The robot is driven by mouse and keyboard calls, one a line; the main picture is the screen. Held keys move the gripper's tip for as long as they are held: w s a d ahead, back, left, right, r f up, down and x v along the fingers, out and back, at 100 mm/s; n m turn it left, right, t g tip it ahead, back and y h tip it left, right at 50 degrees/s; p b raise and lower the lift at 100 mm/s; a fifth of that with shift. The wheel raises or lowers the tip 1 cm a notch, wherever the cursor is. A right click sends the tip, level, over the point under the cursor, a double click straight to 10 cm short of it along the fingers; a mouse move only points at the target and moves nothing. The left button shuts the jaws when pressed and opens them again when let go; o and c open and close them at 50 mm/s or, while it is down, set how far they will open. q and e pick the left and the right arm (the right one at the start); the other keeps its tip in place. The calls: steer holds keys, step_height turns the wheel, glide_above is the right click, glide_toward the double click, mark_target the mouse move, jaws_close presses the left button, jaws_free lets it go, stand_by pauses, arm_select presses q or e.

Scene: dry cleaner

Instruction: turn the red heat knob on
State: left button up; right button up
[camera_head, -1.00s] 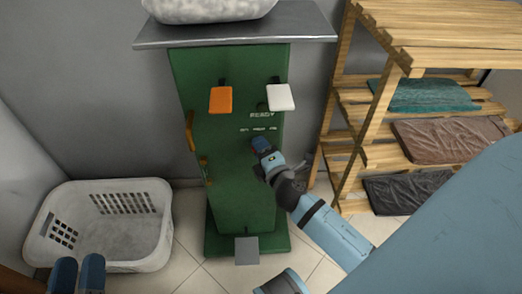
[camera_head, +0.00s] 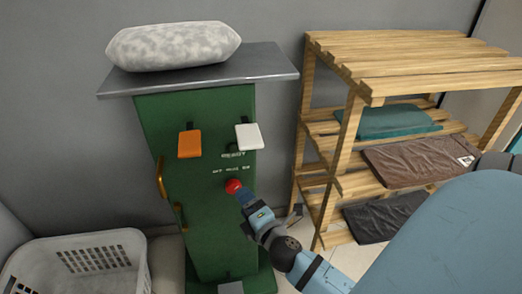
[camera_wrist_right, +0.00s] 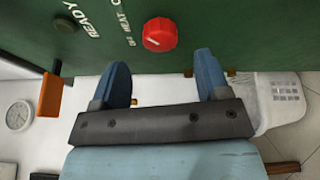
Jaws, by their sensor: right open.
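The red heat knob (camera_head: 233,186) sits on the front of the green machine (camera_head: 215,225), below small white lettering. In the right wrist view the knob (camera_wrist_right: 160,34) is round with a ridged rim, and part of the lettering shows beside it. My right gripper (camera_head: 243,195) is just in front of the knob in the head view, partly covering its lower right. In the right wrist view my right gripper (camera_wrist_right: 162,62) is open and empty. Its two blue fingers are apart, with the knob beyond the gap between the tips, not between them. My left gripper is not in view.
An orange pad (camera_head: 190,144) and a white pad (camera_head: 248,137) stick out above the knob. A grey shelf top (camera_head: 270,62) carries a pale padded roll (camera_head: 175,44). A wooden rack (camera_head: 345,170) with folded cloths stands to the right, and a white basket (camera_head: 120,243) at lower left.

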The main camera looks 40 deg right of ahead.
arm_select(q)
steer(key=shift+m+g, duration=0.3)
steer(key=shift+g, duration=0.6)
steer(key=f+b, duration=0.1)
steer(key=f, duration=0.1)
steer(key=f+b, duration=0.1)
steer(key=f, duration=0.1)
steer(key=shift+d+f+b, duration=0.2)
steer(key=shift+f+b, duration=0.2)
arm_select(e)
steer(key=s+a, duration=0.1)
steer(key=s, duration=0.6)
steer(key=shift+s, duration=0.4)
steer(key=shift+a, duration=0.1)
